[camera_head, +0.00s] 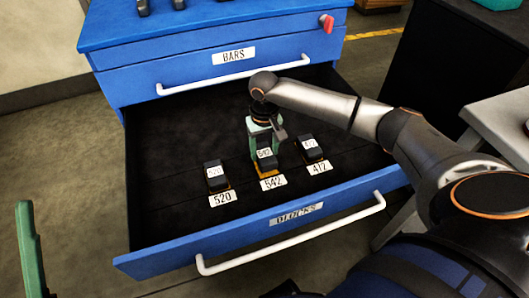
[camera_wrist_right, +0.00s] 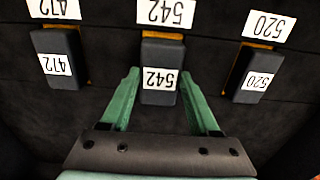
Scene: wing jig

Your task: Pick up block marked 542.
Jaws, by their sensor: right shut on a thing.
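The dark block marked 542 (camera_head: 265,159) is at the middle of the open drawer, just behind its 542 floor label (camera_head: 273,182). My right gripper (camera_head: 263,138) reaches down over it from behind and is shut on it. In the right wrist view the 542 block (camera_wrist_right: 159,80) lies between the tips of the two green fingers of my right gripper (camera_wrist_right: 162,85). I cannot tell whether the block is clear of the drawer floor. A green part of my left gripper (camera_head: 31,250) shows at the left edge; its opening is not visible.
Block 520 (camera_head: 214,176) sits left of it and block 472 (camera_head: 310,149) right, each by its label. The drawer front (camera_head: 300,226) has a white handle. The closed BARS drawer (camera_head: 240,75) is above. The rest of the drawer floor is bare.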

